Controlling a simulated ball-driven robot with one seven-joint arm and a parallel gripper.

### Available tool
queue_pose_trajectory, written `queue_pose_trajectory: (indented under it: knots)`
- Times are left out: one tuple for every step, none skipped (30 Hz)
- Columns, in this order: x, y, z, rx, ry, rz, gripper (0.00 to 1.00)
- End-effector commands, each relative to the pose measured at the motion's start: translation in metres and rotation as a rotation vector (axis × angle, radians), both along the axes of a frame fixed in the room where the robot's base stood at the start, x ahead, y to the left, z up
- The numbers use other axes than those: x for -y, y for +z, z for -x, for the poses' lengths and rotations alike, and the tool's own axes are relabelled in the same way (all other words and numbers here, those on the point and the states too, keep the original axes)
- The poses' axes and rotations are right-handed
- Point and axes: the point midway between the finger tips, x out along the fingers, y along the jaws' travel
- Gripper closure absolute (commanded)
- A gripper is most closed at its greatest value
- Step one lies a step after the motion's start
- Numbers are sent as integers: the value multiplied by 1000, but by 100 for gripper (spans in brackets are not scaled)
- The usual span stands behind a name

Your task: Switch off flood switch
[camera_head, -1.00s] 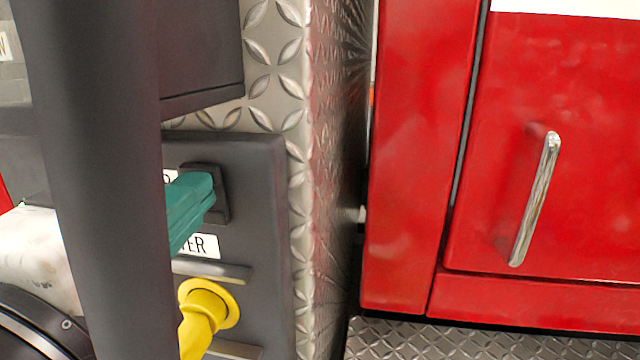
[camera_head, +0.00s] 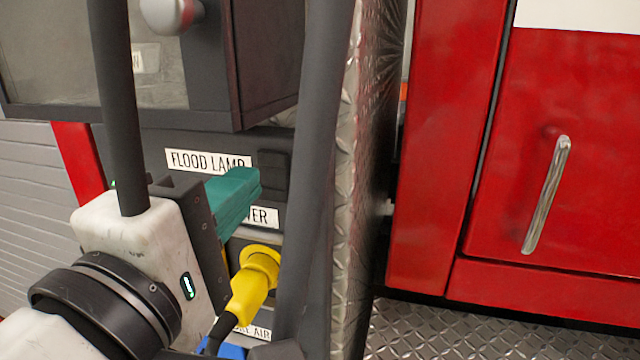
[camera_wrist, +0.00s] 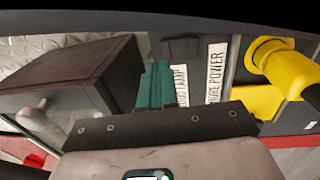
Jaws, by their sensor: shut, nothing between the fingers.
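The flood switch (camera_head: 274,168) is a small dark block on the grey panel, at the right end of the white FLOOD LAMP label (camera_head: 205,161). I cannot tell whether it is on or off. My gripper (camera_head: 256,180) has teal fingers, shut and empty, with their tips just left of the switch's lower part in the head view. I cannot tell whether they touch it. In the wrist view the teal fingers (camera_wrist: 156,84) point at the panel, just below the dark switch (camera_wrist: 181,48) in the picture. They stand beside the FLOOD LAMP label (camera_wrist: 181,84).
A yellow plug (camera_head: 252,280) with a cable sits below the POWER label (camera_head: 264,216). A dark box (camera_head: 235,60) with a knob (camera_head: 172,12) juts out above the switch. A red cabinet door with a chrome handle (camera_head: 546,195) stands at right.

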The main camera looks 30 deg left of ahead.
Motion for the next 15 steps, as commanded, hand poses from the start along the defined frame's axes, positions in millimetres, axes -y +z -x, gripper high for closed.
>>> queue_pose_trajectory:
  knots:
    - [1,0,7,3,3,-2,100]
    - [2,0,10,2,2,-3,100]
    - [3,1,14,2,2,-4,100]
    - [4,1,18,2,3,-4,100]
    - [4,1,21,1,3,-4,100]
    - [5,2,27,2,4,-3,100]
    - [6,3,31,3,4,-3,100]
    - [7,3,35,2,3,-3,100]
    - [9,4,40,2,3,-3,100]
    - [10,4,43,2,4,-4,100]
    - [11,5,48,1,4,-4,100]
    - [12,6,55,3,5,-3,100]
    - [14,7,60,3,4,-4,100]
    - [15,7,64,2,3,-4,100]
    - [16,8,70,2,4,-4,100]
